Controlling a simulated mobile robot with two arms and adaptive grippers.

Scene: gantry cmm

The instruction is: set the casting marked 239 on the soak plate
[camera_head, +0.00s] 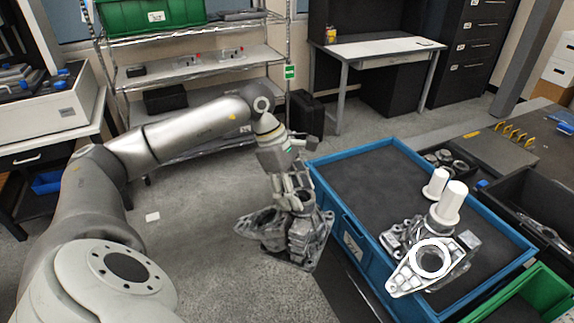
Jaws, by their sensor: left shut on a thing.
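My left gripper (293,200) points down and is shut on a grey metal casting (312,240). The casting hangs over the floor, just left of the blue tray (327,190). The gripper hides part of it, and I can read no number on it. Another light metal casting (405,278) with a round ring opening lies at the tray's near right. No marking is readable on that one either. I cannot tell for certain which surface is the soak plate. My right gripper is not in view.
Two white cylinders (451,203) stand by the casting in the tray. The tray's dark floor is bare at the far left. A black bin (535,200) and a green bin (531,290) stand right of the tray. A wire shelf (200,58) stands behind.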

